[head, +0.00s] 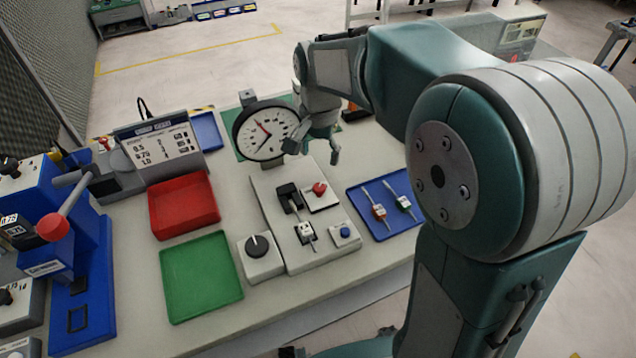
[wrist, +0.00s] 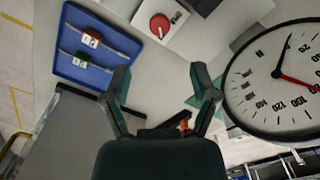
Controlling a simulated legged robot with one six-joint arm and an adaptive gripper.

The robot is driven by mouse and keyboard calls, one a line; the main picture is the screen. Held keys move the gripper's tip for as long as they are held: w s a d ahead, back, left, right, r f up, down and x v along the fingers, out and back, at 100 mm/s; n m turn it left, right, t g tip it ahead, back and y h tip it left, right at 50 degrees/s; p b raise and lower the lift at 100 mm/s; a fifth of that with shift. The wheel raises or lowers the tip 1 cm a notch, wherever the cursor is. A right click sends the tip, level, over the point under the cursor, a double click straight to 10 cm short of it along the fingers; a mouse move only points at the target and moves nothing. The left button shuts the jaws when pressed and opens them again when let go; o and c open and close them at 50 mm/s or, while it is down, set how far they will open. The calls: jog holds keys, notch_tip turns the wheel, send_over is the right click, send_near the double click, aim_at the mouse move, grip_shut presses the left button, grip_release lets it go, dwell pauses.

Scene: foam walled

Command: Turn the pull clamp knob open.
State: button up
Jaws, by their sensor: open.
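A red knob (head: 319,188) sits on a white plate on the light fixture board (head: 270,192) in the middle of the table. In the wrist view the red knob (wrist: 159,26) is near the top, beyond my fingertips. A black round knob (head: 257,244) sits on a separate grey box at the board's left front. I see no label telling which is the pull clamp knob. My gripper (head: 313,152) is open and empty, above the back of the board and apart from both knobs. Its fingers also show spread in the wrist view (wrist: 162,82).
A round dial gauge (head: 264,130) stands close behind my gripper's left side. A black block (head: 288,192), a small white part and a blue button (head: 345,232) share the board. Blue tray (head: 370,212), red tray (head: 182,205) and green tray (head: 200,275) lie around it.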

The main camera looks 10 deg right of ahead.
aim_at(319, 186)
notch_tip(319, 186, down, 11)
jog(key=shift+w, duration=0.1)
dwell(0.4)
grip_shut()
